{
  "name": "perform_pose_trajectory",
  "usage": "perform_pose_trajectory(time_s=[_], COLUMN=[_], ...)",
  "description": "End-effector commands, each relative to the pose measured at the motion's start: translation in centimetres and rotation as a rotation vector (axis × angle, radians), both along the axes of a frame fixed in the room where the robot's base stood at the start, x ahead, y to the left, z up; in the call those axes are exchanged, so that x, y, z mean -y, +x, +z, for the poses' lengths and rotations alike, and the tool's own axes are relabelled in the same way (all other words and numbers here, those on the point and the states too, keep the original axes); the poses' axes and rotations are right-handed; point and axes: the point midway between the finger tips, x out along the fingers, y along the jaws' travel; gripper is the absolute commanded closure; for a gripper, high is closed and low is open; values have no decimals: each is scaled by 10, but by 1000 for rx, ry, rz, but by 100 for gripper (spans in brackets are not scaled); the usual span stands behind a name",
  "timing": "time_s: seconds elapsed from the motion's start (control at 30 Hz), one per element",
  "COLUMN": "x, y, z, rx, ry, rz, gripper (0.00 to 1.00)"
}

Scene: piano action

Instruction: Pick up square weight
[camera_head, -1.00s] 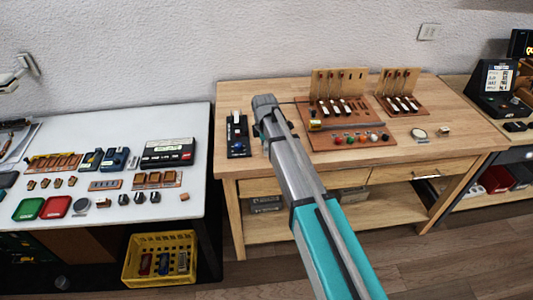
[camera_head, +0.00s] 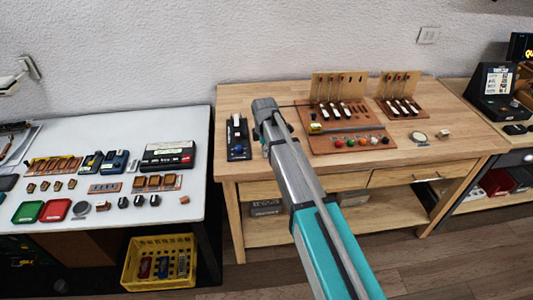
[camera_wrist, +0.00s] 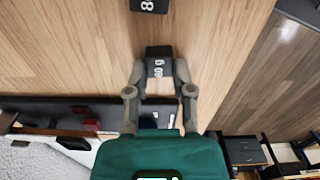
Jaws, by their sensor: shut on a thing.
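In the wrist view, a small black block (camera_wrist: 159,53) with white digits on its face sits between the fingertips of my gripper (camera_wrist: 160,70). It looks like the square weight. Both fingers touch its sides and are shut on it. Wood lies behind it; I cannot tell whether it is clear of the surface. A second black block (camera_wrist: 149,5) with a white digit is cut off at the top edge, apart from the gripper.
The wooden bench (camera_head: 460,122) carries a board with several keys and coloured buttons (camera_head: 350,140), and a small black device (camera_head: 238,138) to its left. A white table (camera_head: 190,120) with many small parts stands at the left. A yellow crate (camera_head: 160,262) is on the floor.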

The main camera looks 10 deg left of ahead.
Motion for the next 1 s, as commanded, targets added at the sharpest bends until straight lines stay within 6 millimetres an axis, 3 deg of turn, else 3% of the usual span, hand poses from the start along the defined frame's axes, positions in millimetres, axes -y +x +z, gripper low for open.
perform_pose_trajectory(time_s=[0.57, 1.0], x=[0, 0], y=[0, 0], z=[4, 38], rx=[0, 0], ry=[0, 0], rz=[0, 0], gripper=[100, 100])
